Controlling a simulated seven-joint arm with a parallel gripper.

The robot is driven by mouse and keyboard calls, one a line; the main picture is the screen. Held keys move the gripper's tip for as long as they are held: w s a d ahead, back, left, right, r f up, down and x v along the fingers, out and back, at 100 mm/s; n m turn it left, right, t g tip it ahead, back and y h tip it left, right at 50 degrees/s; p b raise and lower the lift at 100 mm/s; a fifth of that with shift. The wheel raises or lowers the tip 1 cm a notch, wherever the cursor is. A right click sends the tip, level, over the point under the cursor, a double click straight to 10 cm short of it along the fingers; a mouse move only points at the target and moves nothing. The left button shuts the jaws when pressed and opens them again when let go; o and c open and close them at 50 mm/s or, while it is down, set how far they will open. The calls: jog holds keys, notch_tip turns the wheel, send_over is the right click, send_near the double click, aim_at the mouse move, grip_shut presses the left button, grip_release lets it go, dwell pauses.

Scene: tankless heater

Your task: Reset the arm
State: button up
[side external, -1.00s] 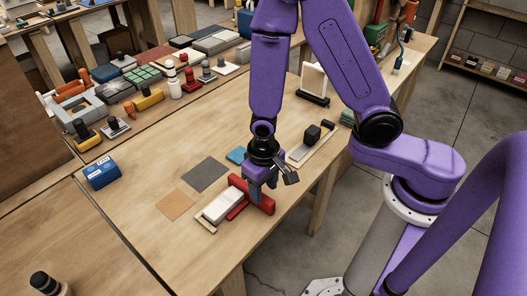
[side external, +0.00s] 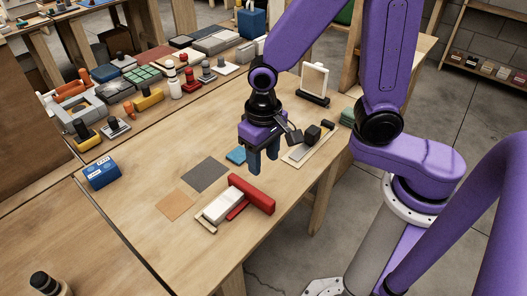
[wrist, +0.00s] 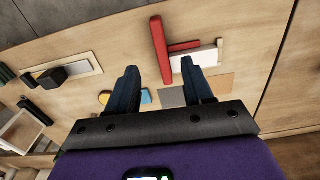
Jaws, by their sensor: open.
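My gripper (side external: 262,164) is open and empty, held above the wooden workbench (side external: 150,235). Its two dark fingers point down, and in the wrist view the gripper (wrist: 162,90) shows a clear gap between them. A red bar-shaped tool with a white block (side external: 222,206) lies on the bench below and in front of the gripper, apart from it. In the wrist view the red part (wrist: 159,48) is beyond the fingertips. A blue square (side external: 236,156) lies on the bench left of the gripper.
A dark grey sheet (side external: 205,175) and a tan sheet (side external: 174,205) lie left of the red tool. A board with a black block (side external: 312,134) is right of the gripper, with an upright framed panel (side external: 314,82) behind. Several tools crowd the back left. A blue box (side external: 101,172) stands left.

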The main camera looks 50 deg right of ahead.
jog(key=shift+r, duration=0.5)
jog(key=s+d+r+n, duration=0.3)
jog(key=s+d+n, duration=0.2)
jog(key=s+n, duration=0.1)
jog(key=s+d+r+n, duration=0.3)
jog(key=s+n, duration=0.3)
jog(key=s, duration=0.2)
jog(key=shift+d+n, duration=0.4)
jog(key=shift+d, duration=0.5)
